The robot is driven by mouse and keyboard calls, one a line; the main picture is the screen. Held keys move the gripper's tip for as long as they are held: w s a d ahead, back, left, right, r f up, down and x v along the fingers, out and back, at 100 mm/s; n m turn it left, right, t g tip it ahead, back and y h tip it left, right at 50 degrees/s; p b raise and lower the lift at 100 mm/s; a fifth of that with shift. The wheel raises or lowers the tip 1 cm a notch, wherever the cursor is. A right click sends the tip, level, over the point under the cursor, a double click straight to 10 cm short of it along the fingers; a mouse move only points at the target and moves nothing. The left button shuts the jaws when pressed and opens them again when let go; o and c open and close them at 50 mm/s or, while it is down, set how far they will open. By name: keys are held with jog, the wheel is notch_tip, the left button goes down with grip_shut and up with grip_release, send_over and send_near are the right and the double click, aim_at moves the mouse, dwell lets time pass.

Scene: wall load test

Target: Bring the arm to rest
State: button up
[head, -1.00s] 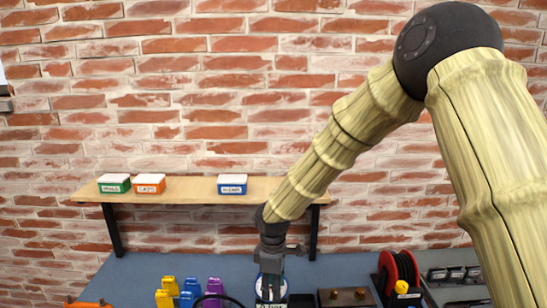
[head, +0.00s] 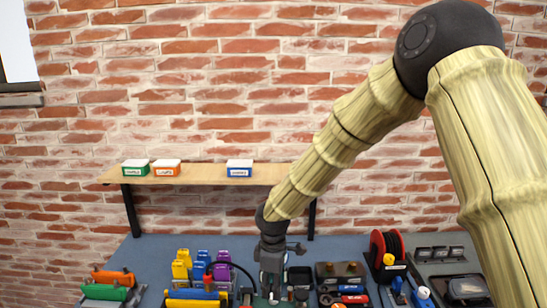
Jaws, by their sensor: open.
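My gripper (head: 270,290) is at the lower middle of the head view, at the end of my arm, pointing down over the blue-grey workbench (head: 345,248). It is open. Its fingertips are small and partly lost among the things behind them, so I cannot tell whether they touch anything. My arm comes in from the right, bends at a dark joint at the upper right and slopes down to the left, in front of the right end of the wall shelf.
The wooden shelf (head: 205,179) holds green (head: 136,168), orange (head: 167,168) and blue (head: 239,168) labelled boxes. On the bench are coloured upright holders (head: 201,267), a red reel (head: 391,252), a dark case (head: 340,273) and orange and green tools (head: 110,286). The brick wall behind is bare above the shelf.

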jog(key=s+d+f+m+y+b, duration=0.1)
jog(key=s+d+f+m+b, duration=0.1)
jog(key=s+f, duration=0.5)
jog(key=s+d+f+m+g+b, duration=0.1)
jog(key=s+d+f+m+b, duration=0.15)
jog(key=f, duration=0.85)
jog(key=s+d+f+m+y+b, duration=0.1)
jog(key=s+d+f+m, duration=0.15)
jog(key=s+f, duration=0.5)
jog(key=s+d+f+m+h+b, duration=0.1)
jog(key=s+d+f+m, duration=0.3)
jog(key=s+d+f, duration=0.4)
jog(key=s+d+f+m+h+b, duration=0.1)
jog(key=s+d+f+m+b, duration=0.3)
jog(key=s, duration=1)
jog(key=d+f+m, duration=0.1)
jog(key=d+f, duration=0.2)
jog(key=f, duration=0.2)
jog(key=shift+d+t+b, duration=0.35)
jog(key=shift+d+t, duration=0.05)
jog(key=shift+w, duration=0.1)
jog(key=shift+c, duration=0.5)
jog(key=shift+a, duration=0.15)
